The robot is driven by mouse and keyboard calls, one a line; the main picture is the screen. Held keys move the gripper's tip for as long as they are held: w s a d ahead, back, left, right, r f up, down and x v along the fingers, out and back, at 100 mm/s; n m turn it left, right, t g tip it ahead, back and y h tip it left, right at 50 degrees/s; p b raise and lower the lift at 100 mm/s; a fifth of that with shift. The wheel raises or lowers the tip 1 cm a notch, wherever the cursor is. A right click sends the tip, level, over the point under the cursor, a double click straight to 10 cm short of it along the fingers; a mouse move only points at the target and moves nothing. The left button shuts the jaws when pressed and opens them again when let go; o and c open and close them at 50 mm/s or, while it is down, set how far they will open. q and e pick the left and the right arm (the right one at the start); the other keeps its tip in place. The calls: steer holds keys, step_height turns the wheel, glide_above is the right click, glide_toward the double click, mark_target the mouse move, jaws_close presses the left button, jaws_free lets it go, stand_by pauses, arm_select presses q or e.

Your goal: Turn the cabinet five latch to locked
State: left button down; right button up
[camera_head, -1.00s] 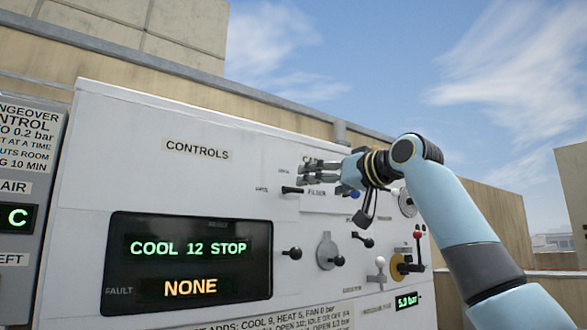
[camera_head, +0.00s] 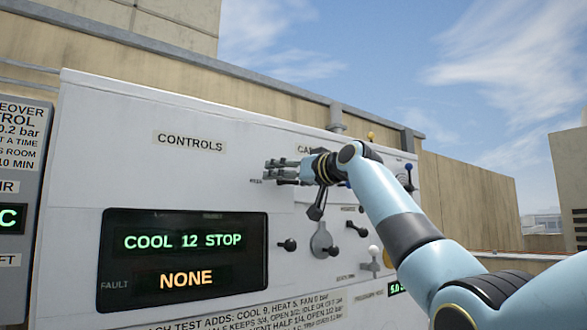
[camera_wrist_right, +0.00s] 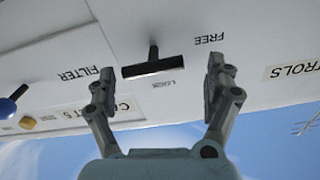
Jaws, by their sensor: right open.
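The cabinet five latch is a black T-shaped handle (camera_wrist_right: 152,66) on the white panel, between the words FREE (camera_wrist_right: 209,39) and LOCK in the right wrist view, where the writing is upside down. In the head view the latch (camera_head: 287,181) is partly hidden by my right gripper. My right gripper (camera_head: 270,170) is open in front of the panel. In the wrist view its two fingers (camera_wrist_right: 160,72) stand apart on either side of the latch, without visible contact. The cabinet label is partly covered by a finger. My left gripper is not in view.
Below the latch are a display (camera_head: 183,262) reading COOL 12 STOP and NONE, a black knob (camera_head: 288,245) and a grey dial (camera_head: 322,240). A blue-knobbed lever (camera_head: 408,170) stands at the right. In the wrist view, a blue knob (camera_wrist_right: 8,106) and yellow knob (camera_wrist_right: 27,122) are at left.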

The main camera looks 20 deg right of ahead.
steer(key=shift+d+f, duration=0.1)
steer(key=shift+d, duration=0.1)
steer(key=c, duration=1.1)
steer(key=shift+o, duration=0.2)
